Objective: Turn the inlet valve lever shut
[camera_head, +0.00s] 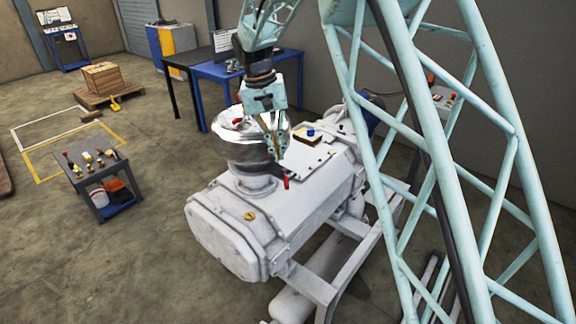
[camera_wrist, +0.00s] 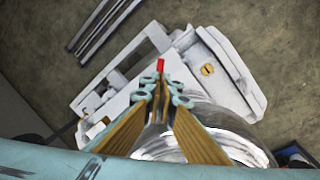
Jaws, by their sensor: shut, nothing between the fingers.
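A small red lever handle (camera_head: 285,183) shows by the side of the white pump body, below and slightly right of my fingertips in the head view. It also shows in the wrist view (camera_wrist: 160,65), just beyond the fingertips; the rest of the lever is hidden there. My gripper (camera_head: 275,153) points down in front of the shiny silver vessel (camera_head: 228,150). In the wrist view my gripper (camera_wrist: 161,88) has its fingers drawn together with nothing between them. I cannot tell whether the tips touch the handle. A second red part (camera_head: 237,121) sits on top of the vessel.
The white pump (camera_head: 235,235) stands on a pale frame. A blue-topped part (camera_head: 310,133) sits on its top plate. A small tool cart (camera_head: 95,160) and a blue table (camera_head: 225,70) stand apart on the left and behind. Floor at front left is clear.

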